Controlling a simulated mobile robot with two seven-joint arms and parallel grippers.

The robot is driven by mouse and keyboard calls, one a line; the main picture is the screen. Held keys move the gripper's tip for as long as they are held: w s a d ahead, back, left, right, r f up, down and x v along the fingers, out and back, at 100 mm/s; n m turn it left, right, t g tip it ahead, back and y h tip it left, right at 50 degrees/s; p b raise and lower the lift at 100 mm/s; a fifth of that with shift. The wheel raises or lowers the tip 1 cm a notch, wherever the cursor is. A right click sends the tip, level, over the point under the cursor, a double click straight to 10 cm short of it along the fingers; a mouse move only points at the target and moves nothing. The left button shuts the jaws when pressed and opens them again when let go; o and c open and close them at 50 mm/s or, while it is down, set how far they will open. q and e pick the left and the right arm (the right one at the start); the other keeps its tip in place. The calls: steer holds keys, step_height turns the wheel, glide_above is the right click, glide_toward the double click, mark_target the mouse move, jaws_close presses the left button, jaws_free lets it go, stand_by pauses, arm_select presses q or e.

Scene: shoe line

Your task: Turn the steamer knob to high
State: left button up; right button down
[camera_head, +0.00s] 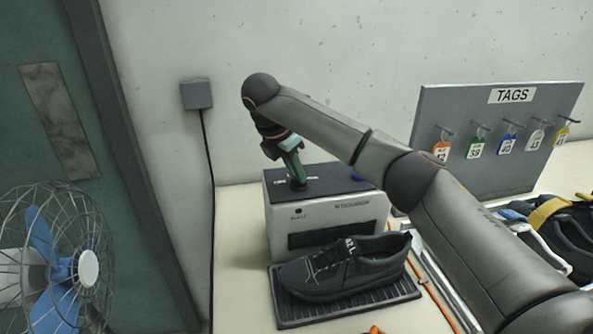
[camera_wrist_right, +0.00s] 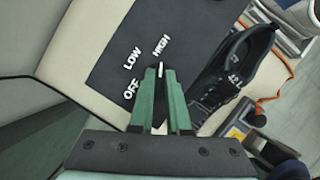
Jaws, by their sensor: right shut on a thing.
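The steamer (camera_head: 325,220) is a pale box with a dark top plate, standing on the bench near the wall. In the right wrist view, its dark dial plate (camera_wrist_right: 125,45) carries the white words OFF, LOW and HIGH. My right gripper (camera_head: 298,183) reaches down onto the top plate, and its green fingers (camera_wrist_right: 158,85) are shut on the knob. The knob is mostly hidden between the fingers; a small dark and white bit shows at the tips, below HIGH. I cannot tell its exact setting. My left gripper is not in view.
A black shoe (camera_head: 345,268) sits on a dark ribbed tray (camera_head: 345,308) in front of the steamer. A fan (camera_head: 55,268) stands at the left. A TAGS board (camera_head: 500,125) with several coloured tags stands at the right, with more shoes near it.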

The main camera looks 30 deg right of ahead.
stand_by(0.4)
steer(key=c, duration=0.9)
jaws_free()
steer(key=v, duration=1.2)
steer(key=shift+a+r+p, duration=0.15)
steer(key=shift+r+p, duration=0.1)
steer(key=shift+p, duration=0.15)
